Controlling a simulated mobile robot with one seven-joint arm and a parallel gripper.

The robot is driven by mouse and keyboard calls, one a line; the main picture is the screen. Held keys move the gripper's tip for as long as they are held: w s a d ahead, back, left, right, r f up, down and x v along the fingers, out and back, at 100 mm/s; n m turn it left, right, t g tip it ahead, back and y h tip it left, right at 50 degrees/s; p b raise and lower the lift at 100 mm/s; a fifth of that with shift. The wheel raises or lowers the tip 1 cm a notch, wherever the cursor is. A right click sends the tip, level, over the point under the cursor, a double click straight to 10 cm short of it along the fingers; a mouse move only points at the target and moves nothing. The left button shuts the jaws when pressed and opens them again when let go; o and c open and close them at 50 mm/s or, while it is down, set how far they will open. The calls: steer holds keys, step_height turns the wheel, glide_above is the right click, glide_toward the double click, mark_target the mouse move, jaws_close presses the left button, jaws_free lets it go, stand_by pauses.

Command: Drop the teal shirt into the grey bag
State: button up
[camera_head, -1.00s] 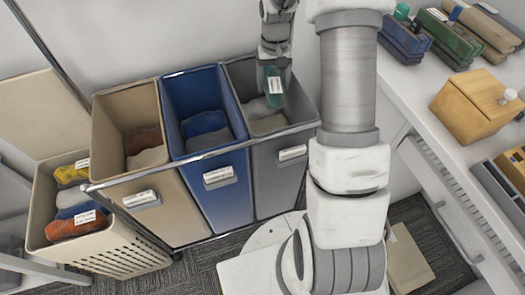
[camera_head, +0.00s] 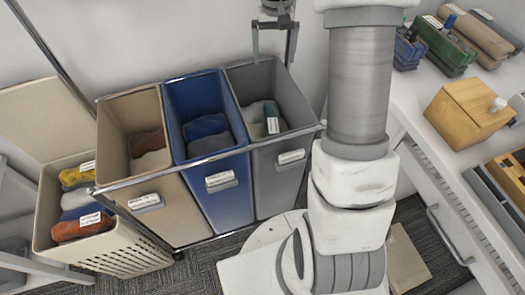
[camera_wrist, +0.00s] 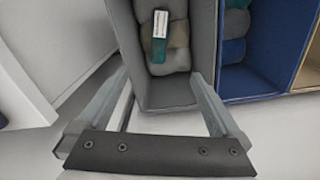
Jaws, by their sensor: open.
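The teal shirt (camera_head: 271,117), with a white tag, lies inside the grey bag (camera_head: 288,150) on top of grey cloth. In the wrist view the teal shirt (camera_wrist: 158,48) also shows on the grey and tan cloth in the grey bag (camera_wrist: 165,96). My gripper (camera_head: 273,60) is above the back of the grey bag. Its fingers are spread wide and empty, apart from the shirt. The wrist view shows the two open fingers (camera_wrist: 160,85) on either side of the bag's near end.
A blue bag (camera_head: 205,150) and a tan bag (camera_head: 140,165) with cloth stand left of the grey one, in one metal frame. A basket (camera_head: 120,255) holds tagged folded clothes. A counter at right holds a wooden box (camera_head: 470,108).

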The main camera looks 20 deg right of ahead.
steer(key=shift+r+p, duration=0.35)
steer(key=shift+r, duration=2.05)
